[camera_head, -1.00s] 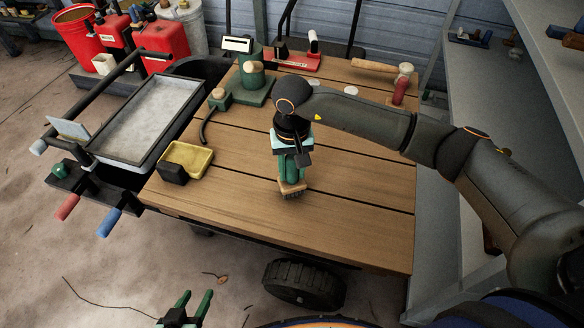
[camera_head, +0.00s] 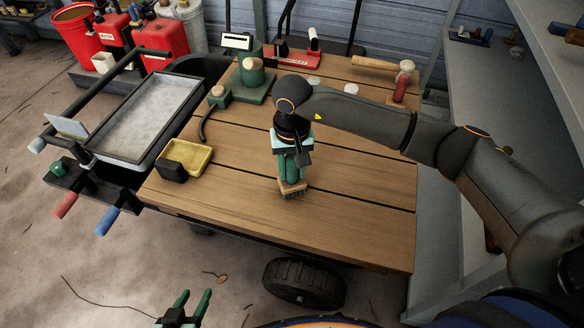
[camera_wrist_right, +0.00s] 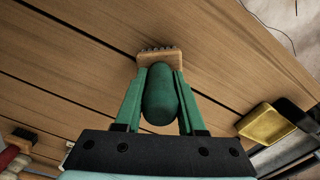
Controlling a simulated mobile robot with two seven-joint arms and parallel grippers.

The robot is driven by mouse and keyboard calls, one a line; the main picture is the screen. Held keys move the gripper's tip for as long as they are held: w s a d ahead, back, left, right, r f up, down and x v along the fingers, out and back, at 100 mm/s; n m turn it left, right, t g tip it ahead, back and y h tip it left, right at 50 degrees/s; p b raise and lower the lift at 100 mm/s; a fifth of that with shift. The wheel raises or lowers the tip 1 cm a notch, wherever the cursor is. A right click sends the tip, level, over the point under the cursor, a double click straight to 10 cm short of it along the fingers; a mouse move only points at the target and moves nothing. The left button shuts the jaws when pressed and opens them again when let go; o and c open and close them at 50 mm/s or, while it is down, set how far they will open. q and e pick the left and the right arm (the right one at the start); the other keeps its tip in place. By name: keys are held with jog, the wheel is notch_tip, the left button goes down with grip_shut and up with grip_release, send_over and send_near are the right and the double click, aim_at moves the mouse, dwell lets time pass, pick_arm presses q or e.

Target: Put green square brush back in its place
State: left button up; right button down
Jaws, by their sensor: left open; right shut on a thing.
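The brush has a green handle (camera_wrist_right: 160,95) and a square tan wooden head (camera_head: 291,186) with short dark bristles. My right gripper (camera_head: 290,163) is shut on the green handle; it also shows in the wrist view (camera_wrist_right: 158,100). The brush hangs head down over the front middle of the wooden deck (camera_head: 350,200); whether the bristles touch the boards I cannot tell. My left gripper (camera_head: 187,308) is open and empty, low in front of the cart. A dark rack (camera_head: 85,190) at the cart's left holds a red handle (camera_head: 66,206), a blue handle (camera_head: 108,222) and a green knob (camera_head: 59,169).
A grey shelf (camera_head: 475,90) flanks the right. The deck's right front is clear.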

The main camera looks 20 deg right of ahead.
jog(key=shift+f, duration=0.15)
jog(key=shift+c, duration=2.1)
grip_release()
notch_tip(320, 180, up, 13)
jog(key=shift+f, duration=0.2)
